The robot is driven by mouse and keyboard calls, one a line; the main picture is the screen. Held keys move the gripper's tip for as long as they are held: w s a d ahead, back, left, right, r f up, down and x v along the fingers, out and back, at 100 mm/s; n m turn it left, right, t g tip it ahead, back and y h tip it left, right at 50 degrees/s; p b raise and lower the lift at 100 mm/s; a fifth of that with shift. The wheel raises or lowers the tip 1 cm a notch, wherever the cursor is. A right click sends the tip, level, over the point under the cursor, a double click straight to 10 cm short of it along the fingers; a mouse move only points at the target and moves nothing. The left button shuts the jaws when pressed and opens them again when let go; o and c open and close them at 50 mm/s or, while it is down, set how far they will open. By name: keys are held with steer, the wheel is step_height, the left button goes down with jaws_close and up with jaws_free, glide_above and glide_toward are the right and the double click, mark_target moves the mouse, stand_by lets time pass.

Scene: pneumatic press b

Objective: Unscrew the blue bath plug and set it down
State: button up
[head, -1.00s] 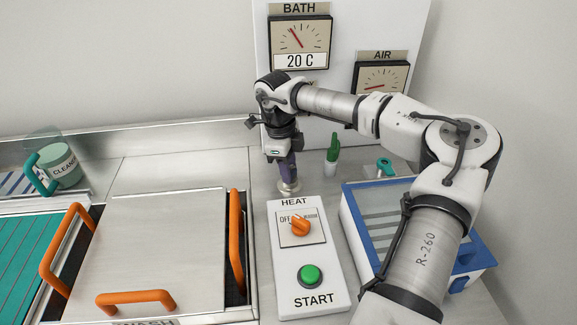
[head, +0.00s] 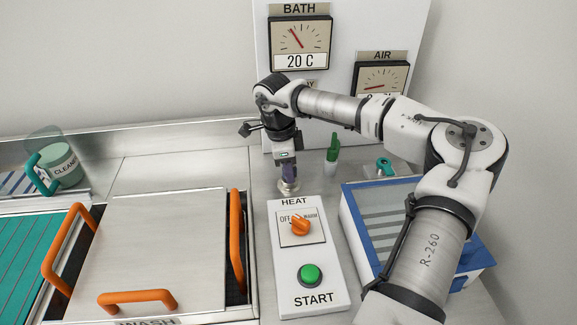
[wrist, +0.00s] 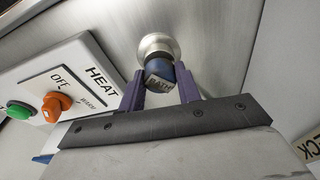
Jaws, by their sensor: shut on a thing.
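In the head view my gripper (head: 288,172) points down at the metal fitting (head: 288,187) on the counter behind the heat panel. The plug is mostly hidden by the fingers there. I cannot tell how far it is screwed in.
The heat panel (head: 328,263) with an orange knob (head: 300,227) and green start button (head: 310,274) stands close in front. A green-handled item (head: 333,150) is just right of my gripper. A blue-edged box (head: 390,268) lies right. The bare counter (head: 165,172) is left.

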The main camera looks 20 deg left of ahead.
steer(key=shift+s+n, duration=0.1)
steer(key=shift+n, duration=0.2)
steer(key=shift+n, duration=0.8)
steer(key=shift+n+y, duration=0.3)
steer(key=shift+n, duration=0.6)
steer(key=o, duration=0.6)
steer(key=shift+c, duration=0.2)
steer(key=shift+m, duration=0.9)
